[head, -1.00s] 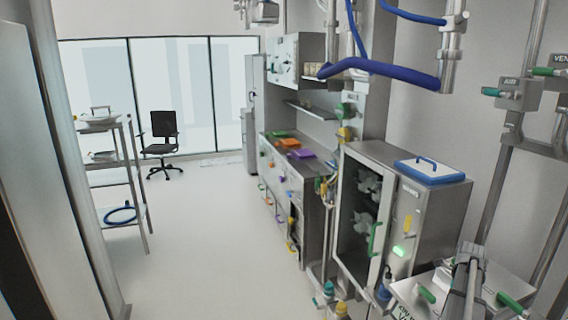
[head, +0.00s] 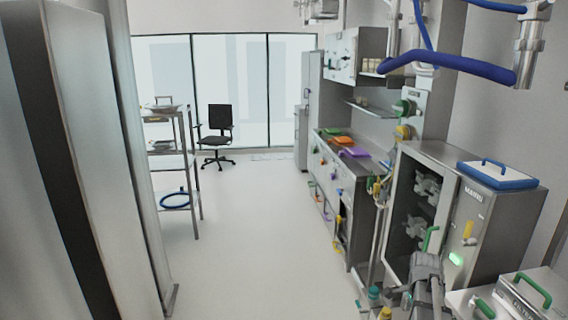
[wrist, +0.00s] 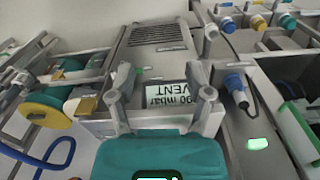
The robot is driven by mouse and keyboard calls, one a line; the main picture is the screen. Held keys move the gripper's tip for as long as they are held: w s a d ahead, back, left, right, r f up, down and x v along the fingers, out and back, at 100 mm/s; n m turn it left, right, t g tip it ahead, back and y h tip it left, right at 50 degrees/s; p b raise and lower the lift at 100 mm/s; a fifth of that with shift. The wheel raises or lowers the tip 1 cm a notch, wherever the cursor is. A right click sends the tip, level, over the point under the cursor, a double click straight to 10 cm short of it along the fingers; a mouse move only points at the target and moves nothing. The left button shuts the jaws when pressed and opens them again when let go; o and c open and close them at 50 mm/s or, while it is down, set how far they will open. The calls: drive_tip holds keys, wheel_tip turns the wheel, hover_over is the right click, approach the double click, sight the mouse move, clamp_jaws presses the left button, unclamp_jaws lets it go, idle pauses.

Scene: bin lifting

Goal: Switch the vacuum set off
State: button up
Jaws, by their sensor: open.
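No part is clearly marked as the vacuum set. In the head view my gripper (head: 425,280) is at the lower right, in front of the steel cabinet (head: 500,225). The cabinet has a yellow lever (head: 468,232) and a lit green lamp (head: 456,258). No switch is clearly readable.
A box with green handles (head: 530,290) stands at lower right. Blue hoses (head: 455,65) hang above the cabinet. A counter (head: 345,185) runs along the right wall; a shelf rack (head: 175,170) and a chair (head: 215,130) stand farther off. The middle floor is clear.

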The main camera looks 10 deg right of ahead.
drive_tip(key=s+a+f+n+b, duration=0.2)
drive_tip(key=a+n, duration=0.7)
drive_tip(key=a, duration=0.6)
drive_tip(key=s+a+f+n+b, duration=0.1)
drive_tip(key=a+f+n+b, duration=0.1)
drive_tip(key=a+n, duration=0.8)
drive_tip(key=a, duration=0.5)
drive_tip(key=shift+s+a+f, duration=0.35)
drive_tip(key=shift+a+f, duration=0.05)
